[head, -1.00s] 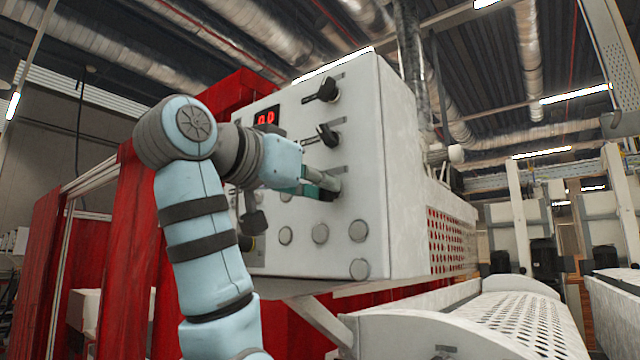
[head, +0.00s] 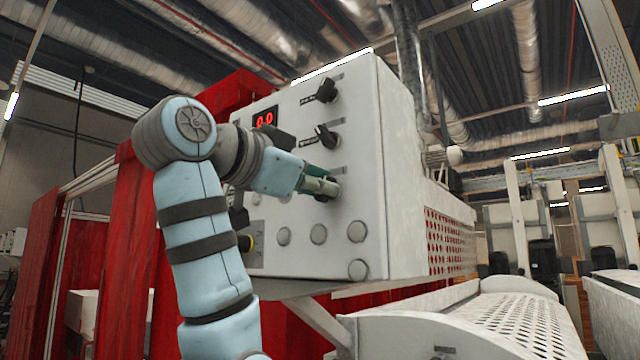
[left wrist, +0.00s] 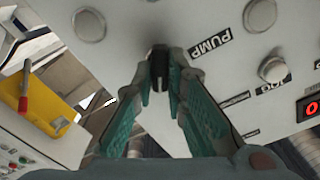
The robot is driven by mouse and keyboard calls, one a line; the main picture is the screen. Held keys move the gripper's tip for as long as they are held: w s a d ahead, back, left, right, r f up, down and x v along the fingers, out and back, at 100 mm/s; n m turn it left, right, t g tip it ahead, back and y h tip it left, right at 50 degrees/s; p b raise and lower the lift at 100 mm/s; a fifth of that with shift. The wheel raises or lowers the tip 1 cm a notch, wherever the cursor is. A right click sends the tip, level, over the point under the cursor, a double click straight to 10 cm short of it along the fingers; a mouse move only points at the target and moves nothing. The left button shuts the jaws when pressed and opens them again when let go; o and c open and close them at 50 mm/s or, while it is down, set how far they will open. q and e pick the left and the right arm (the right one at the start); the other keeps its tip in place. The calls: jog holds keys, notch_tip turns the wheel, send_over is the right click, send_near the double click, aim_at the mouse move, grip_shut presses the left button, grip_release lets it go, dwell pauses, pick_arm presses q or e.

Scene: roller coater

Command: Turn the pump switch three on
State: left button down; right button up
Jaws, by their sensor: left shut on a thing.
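A white control box (head: 358,180) carries a column of black knob switches on its front face. The top knob (head: 327,90) and the middle knob (head: 326,136) are uncovered. My left gripper (head: 332,188) is at the lowest knob in this column, which its fingers mostly hide in the head view. In the left wrist view, the green fingertips are closed around a dark knob (left wrist: 158,68), with a "PUMP" label (left wrist: 211,41) beside it. The knob's exact angle is hard to read. My right gripper is not in view.
A red digital display (head: 265,119) sits left of the knobs. Several round buttons, one of them here (head: 357,231), lie below my gripper. A perforated white cover (head: 510,318) stands below right. Red panels (head: 140,240) stand behind my left arm.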

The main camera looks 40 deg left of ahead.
pick_arm(q)
jog(key=c, duration=1.6)
grip_release()
